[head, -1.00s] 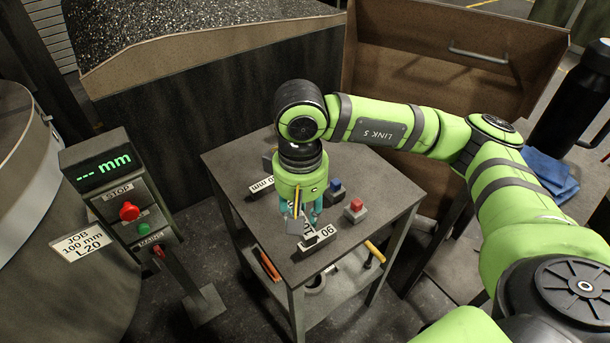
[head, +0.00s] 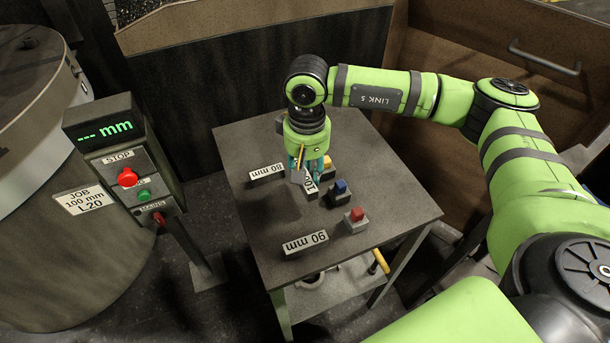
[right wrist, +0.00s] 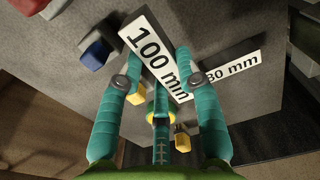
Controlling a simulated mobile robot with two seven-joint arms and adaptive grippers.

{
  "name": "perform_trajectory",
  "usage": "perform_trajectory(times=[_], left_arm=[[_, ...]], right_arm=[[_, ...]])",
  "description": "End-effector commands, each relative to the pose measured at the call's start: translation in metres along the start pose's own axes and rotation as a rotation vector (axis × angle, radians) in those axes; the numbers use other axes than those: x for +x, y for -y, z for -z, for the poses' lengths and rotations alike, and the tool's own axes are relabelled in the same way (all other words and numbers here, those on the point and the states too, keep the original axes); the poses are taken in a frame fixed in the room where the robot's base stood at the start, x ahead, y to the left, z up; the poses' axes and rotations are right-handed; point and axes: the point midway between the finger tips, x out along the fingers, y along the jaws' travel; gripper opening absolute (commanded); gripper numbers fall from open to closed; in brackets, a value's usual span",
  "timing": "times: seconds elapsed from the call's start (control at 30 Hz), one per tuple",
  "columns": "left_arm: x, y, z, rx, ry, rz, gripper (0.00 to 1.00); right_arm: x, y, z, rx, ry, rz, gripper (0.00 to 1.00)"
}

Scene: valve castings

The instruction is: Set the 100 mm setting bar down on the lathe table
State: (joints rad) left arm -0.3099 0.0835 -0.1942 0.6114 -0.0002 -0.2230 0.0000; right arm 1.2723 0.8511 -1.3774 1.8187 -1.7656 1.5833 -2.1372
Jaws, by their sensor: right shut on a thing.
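The 100 mm setting bar is a dark bar with a white "100 mm" label; in the right wrist view the bar (right wrist: 155,52) lies slanted between the teal fingers. My right gripper (head: 308,182) is shut on it above the grey bench; the gripper also shows in the right wrist view (right wrist: 158,85). In the head view the fingers hide most of the bar (head: 311,187). I cannot tell how far it is above the bench. A large round grey machine (head: 40,75) at the left carries a "JOB 100 mm L20" label; it may be the lathe. My left gripper is not in view.
The bench (head: 250,215) holds an 80 mm bar (head: 266,173), a 90 mm bar (head: 305,242), and blocks with blue (head: 340,189), red (head: 356,215) and yellow (head: 327,161) tops. A control post (head: 128,178) with a display stands between the machine and bench.

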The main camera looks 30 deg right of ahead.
Motion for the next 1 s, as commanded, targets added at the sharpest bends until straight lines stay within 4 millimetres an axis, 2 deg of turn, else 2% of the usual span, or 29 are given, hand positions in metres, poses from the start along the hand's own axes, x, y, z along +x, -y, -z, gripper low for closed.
perform_trajectory(times=[0.17, 0.4, 0.5, 0.9, 0.93, 0.97, 1.0], left_arm=[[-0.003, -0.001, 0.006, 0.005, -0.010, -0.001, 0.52], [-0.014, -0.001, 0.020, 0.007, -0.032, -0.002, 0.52], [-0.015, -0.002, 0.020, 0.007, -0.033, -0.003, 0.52], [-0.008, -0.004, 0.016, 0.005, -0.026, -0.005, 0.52], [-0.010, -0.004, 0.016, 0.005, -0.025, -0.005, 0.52], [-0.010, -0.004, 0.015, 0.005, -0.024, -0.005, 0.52], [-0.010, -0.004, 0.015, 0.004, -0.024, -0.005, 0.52]], right_arm=[[0.006, 0.001, 0.010, -0.001, -0.002, 0.002, 0.00], [0.037, 0.000, 0.009, 0.000, 0.001, 0.000, 0.00], [0.043, 0.000, 0.010, -0.001, -0.002, 0.001, 0.00], [0.049, 0.000, 0.010, 0.000, -0.003, 0.001, 0.00], [0.049, 0.000, 0.009, 0.000, -0.001, 0.000, 0.47], [0.049, 0.000, 0.009, 0.000, 0.000, 0.000, 0.58], [0.049, 0.000, 0.009, 0.000, 0.000, 0.000, 0.58]])
